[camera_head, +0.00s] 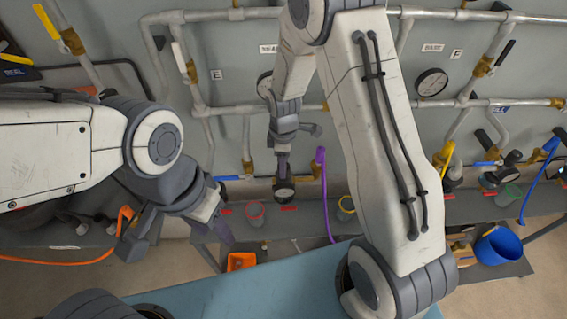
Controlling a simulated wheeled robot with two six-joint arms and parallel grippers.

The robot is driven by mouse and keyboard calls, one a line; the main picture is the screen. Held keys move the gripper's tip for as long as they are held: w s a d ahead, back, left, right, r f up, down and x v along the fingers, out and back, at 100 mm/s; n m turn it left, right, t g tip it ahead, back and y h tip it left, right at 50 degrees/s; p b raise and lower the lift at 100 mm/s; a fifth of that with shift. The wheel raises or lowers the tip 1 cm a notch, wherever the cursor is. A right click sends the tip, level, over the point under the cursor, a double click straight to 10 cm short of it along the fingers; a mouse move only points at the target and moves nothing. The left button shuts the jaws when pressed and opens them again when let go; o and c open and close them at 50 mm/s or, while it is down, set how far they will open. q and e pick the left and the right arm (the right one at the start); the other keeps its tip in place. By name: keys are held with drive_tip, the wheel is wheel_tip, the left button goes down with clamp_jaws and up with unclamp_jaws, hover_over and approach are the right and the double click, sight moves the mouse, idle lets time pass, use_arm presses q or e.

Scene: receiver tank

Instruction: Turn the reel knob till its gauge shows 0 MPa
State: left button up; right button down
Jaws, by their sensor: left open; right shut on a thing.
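My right gripper (283,168) reaches down in front of the wall pipes, left of the picture's middle. It is shut on a dark round knob (284,192) at the low end of a pipe. A gauge (264,85) above it is partly covered by my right arm, and its needle cannot be read. A white label (268,48) above that gauge is partly covered too. My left gripper (178,238) is open and empty, lower left of the knob, its fingers apart.
Another gauge (433,82) hangs right of my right arm, under a second label (432,48). An orange bin (241,262) and a blue bucket (498,245) stand lower. An orange hose (70,262) lies left. A purple hose (325,195) hangs near the knob.

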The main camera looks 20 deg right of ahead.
drive_tip(key=shift+d+r, duration=0.1)
drive_tip(key=shift+c, duration=1.8)
unclamp_jaws()
wheel_tip(320, 180, up, 10)
drive_tip(key=b, duration=0.2)
drive_tip(key=shift+r, duration=0.2)
